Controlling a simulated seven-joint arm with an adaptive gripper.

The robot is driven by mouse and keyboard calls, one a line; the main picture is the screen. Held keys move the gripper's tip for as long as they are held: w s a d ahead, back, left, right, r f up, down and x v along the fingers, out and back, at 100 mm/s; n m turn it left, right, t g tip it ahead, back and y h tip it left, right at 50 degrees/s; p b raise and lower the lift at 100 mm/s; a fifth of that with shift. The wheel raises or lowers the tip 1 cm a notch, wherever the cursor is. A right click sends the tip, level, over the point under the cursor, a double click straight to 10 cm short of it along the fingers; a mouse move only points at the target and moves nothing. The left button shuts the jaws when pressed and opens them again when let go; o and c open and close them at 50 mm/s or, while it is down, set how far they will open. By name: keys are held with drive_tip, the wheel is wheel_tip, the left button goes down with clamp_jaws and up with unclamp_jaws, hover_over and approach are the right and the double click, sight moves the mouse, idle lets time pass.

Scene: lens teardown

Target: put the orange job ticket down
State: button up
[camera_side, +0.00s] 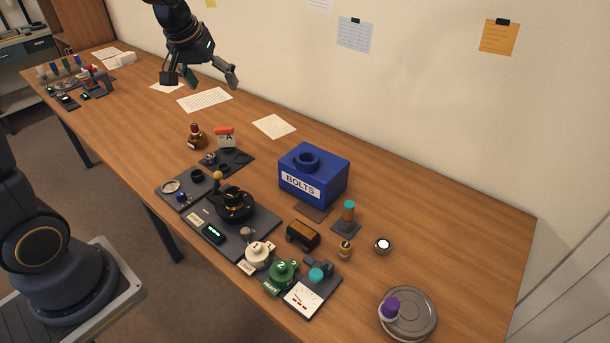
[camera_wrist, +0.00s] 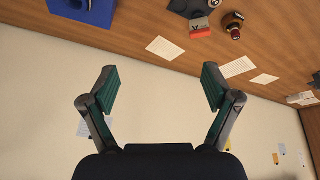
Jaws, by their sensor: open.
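A small card with an orange-red top and a letter A (camera_side: 225,138) stands on the worktop by a dark parts mat; I take it to be the job ticket. It also shows in the wrist view (camera_wrist: 199,28), near the top. My gripper (camera_side: 210,78) is open above the far part of the bench, near the wall, up and left of the card and apart from it. In the wrist view my gripper (camera_wrist: 160,80) has its fingers spread with nothing between them.
A blue BOLTS box (camera_side: 313,176) stands mid-bench. A brown bottle (camera_side: 197,136) is beside the card. White sheets (camera_side: 274,126) lie towards the wall. A dark fixture (camera_side: 234,204) and several small parts crowd the front. An orange sheet (camera_side: 499,39) hangs clipped on the wall.

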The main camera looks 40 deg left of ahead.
drive_tip(key=s+d+r+m, duration=0.1)
drive_tip(key=s+d+m, duration=0.1)
drive_tip(key=s+d, duration=0.4)
drive_tip(key=s+d+r+m+t+h, duration=0.1)
drive_tip(key=s+d+m, duration=0.2)
drive_tip(key=s, duration=1.1)
drive_tip(key=d, duration=0.3)
drive_tip(key=shift+s+m+h, duration=0.15)
drive_tip(key=shift+m+h, duration=0.15)
drive_tip(key=shift+d+r, duration=0.1)
